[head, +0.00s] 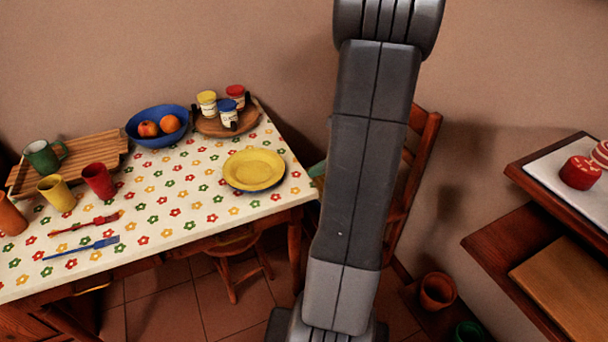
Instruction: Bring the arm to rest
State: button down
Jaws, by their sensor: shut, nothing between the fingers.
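My arm, a grey jointed column of links, stands upright through the middle of the head view, from the bottom edge to the top edge. Its end runs out of the picture, so my gripper is not visible. The arm hides part of the wall, the wooden chair (418,165) and the floor behind it. Nothing is seen touching the arm.
Left, a table with a flowered cloth (165,215) bears a yellow plate (254,169), blue bowl (165,141), jars on a round tray (212,128), cups and cutlery. Right, a wooden shelf unit (500,245) holds red tins (580,173). A clay pot (437,291) sits low.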

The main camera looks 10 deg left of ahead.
aim_at(273, 182)
jog(key=shift+v, duration=0.8)
jog(key=shift+a, duration=0.1)
jog(key=b+x, duration=0.1)
jog(key=x, duration=0.9)
jog(key=a, duration=0.4)
jog(key=shift+w+a, duration=0.15)
jog(key=shift+w, duration=0.2)
jog(key=shift+s+d+b, duration=0.2)
jog(key=shift+d+b, duration=0.15)
jog(key=shift+d, duration=1)
